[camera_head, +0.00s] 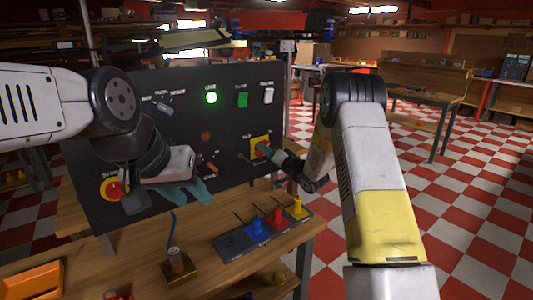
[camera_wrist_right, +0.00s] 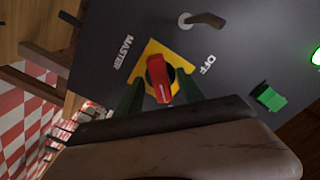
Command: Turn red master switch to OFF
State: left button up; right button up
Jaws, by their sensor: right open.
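The red master switch (camera_wrist_right: 158,70) is a knob on a yellow plate (camera_wrist_right: 150,48), between the printed words MASTER and OFF in the right wrist view. A pale mark shows at the knob's lower end, away from both words. My right gripper (camera_wrist_right: 160,82) is open, its dark green fingers on either side of the knob; contact cannot be told.
The dark panel (camera_head: 222,120) carries a lit green lamp (camera_head: 211,98), a green switch (camera_head: 242,100), a white switch (camera_head: 268,96) and a red stop button (camera_head: 114,189). Coloured pieces stand on a dark tray (camera_head: 232,244) on the wooden bench below.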

jog(key=shift+c, duration=0.3)
grip_shut()
jog(key=shift+n, duration=0.3)
jog(key=shift+w+d+n, duration=0.1)
jog(key=shift+n, duration=4.2)
jog(key=shift+d+n, duration=0.1)
jog(key=shift+n, duration=4.2)
